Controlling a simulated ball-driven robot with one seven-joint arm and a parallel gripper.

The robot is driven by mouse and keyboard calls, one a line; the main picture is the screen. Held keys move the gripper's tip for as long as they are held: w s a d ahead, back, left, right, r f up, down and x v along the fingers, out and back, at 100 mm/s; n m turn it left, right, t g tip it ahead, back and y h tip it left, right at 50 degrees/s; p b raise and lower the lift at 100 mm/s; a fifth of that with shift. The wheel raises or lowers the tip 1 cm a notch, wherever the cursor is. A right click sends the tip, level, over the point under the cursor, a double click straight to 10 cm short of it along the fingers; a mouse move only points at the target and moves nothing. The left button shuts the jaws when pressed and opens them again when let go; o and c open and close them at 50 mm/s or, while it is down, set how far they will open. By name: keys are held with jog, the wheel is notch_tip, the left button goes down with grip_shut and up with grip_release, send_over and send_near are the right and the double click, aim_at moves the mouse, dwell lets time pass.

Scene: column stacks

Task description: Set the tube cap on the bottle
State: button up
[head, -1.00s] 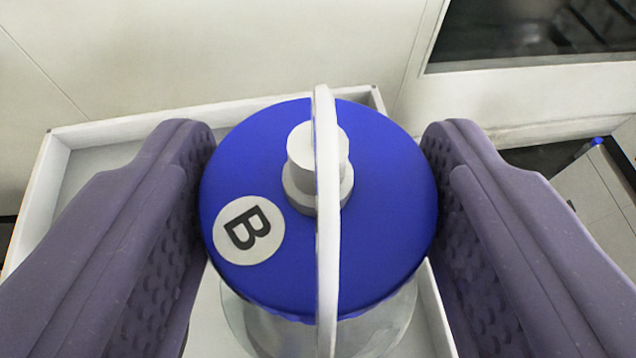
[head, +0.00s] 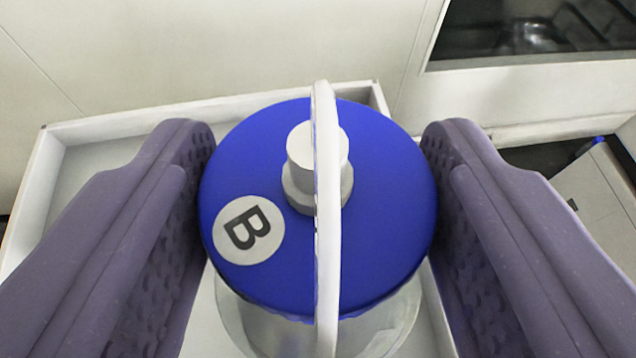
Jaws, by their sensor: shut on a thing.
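The blue tube cap (head: 385,220) has a round "B" label, a grey-white stub on top and a thin white hoop standing across it. My gripper (head: 318,200) has its two purple padded fingers shut on the cap's left and right sides. The clear bottle (head: 235,322) shows below the cap, its round wall visible past the cap's lower edge. The cap hides the bottle's mouth, so I cannot tell whether the two touch.
A white shallow tray (head: 50,165) with raised walls lies under the bottle. A pale wall or panel rises behind it. A dark opening (head: 530,30) is at the upper right. A pale box with a blue-tipped item (head: 597,141) is at the far right.

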jog(key=o, duration=1.1)
jog(key=b+v, duration=0.2)
jog(key=v, duration=0.5)
jog(key=shift+s+r, duration=0.15)
jog(key=shift+s, duration=0.25)
